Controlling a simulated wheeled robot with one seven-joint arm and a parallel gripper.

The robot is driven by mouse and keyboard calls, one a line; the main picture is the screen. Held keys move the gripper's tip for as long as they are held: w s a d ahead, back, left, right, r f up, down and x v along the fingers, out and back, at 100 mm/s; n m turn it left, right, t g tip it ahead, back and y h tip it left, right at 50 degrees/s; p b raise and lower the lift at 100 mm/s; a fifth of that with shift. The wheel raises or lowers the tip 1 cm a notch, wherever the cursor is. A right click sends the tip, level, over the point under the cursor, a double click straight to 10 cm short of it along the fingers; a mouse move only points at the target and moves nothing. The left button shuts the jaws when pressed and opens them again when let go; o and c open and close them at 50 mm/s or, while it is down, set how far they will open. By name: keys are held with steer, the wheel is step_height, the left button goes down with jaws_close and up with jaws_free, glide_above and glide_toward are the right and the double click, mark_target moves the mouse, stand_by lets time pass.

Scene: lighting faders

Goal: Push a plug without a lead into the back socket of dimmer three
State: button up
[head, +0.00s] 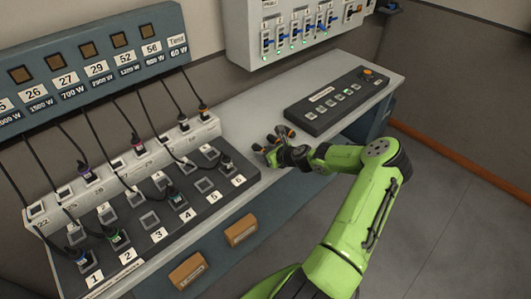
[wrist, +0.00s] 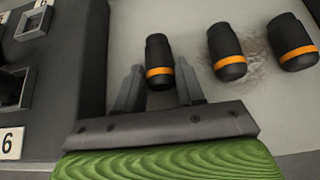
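Three plugs without leads, black with an orange band, stand on the grey desktop, at the left (wrist: 160,60), middle (wrist: 227,52) and right (wrist: 293,42) of the wrist view. My gripper (wrist: 157,80) is open, its fingers on either side of the left plug, with narrow gaps showing. In the head view my gripper (head: 273,153) is right of the dimmer panel, beside the plugs (head: 283,131). Dimmer three has a number 3 label (head: 158,234); its front socket (head: 150,220) and back socket (head: 135,198) both look empty.
The black dimmer panel (head: 110,262) has several sockets holding plugs. Black leads run from a white strip (head: 150,145) behind it up to a blue circuit board (head: 90,65). A fader console (head: 337,100) lies at the right of the desk.

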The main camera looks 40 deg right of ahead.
steer(key=c, duration=0.5)
step_height(320, 180, up, 5)
steer(key=p, duration=0.5)
steer(key=shift+r, duration=0.15)
